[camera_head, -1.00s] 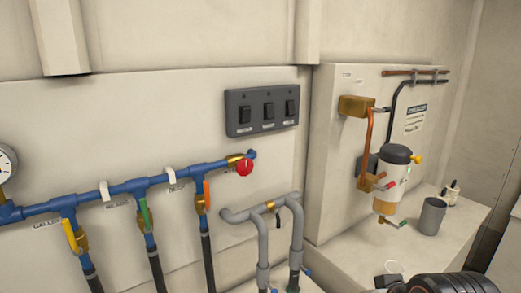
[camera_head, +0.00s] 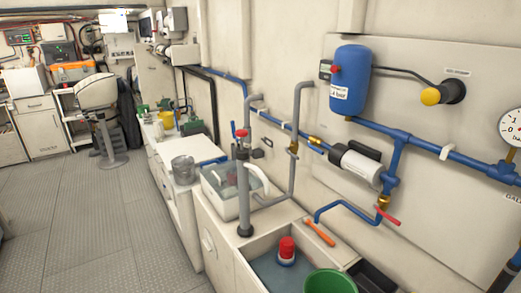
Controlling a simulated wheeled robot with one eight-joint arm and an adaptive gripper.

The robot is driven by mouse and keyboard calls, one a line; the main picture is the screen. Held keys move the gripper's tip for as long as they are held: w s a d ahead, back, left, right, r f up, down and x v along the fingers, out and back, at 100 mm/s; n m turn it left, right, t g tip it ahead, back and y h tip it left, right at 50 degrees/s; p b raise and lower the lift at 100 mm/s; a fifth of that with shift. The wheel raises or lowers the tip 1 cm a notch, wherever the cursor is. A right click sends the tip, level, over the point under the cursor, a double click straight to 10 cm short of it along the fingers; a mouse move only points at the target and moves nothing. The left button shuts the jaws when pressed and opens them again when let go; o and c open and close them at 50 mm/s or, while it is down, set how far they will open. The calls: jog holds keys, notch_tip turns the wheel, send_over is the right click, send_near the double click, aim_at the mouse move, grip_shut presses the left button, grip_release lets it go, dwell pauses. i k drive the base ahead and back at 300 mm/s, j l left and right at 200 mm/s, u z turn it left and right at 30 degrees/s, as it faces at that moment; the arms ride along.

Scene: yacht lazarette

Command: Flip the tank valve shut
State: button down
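No valve in view has a label that I can read as the tank valve. A red lever (camera_head: 387,216) sits on a brass valve (camera_head: 383,202) below the blue pipe, under a white and black pump-like unit (camera_head: 361,165). The lever slants down to the right. A blue tank (camera_head: 350,80) is fixed to the wall above, joined to the blue pipe. A red-topped fitting (camera_head: 241,133) stands on a grey upright pipe at the centre. My gripper is not in view.
A basin (camera_head: 240,268) of water holds a red-capped item (camera_head: 286,250); a green bucket (camera_head: 330,282) is at the front. An orange-handled item (camera_head: 320,232) lies on the ledge. A stool (camera_head: 106,125) stands further back. The grey floor (camera_head: 90,225) at left is clear.

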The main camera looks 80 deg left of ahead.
aim_at(308, 143)
jog(key=u, duration=2.15)
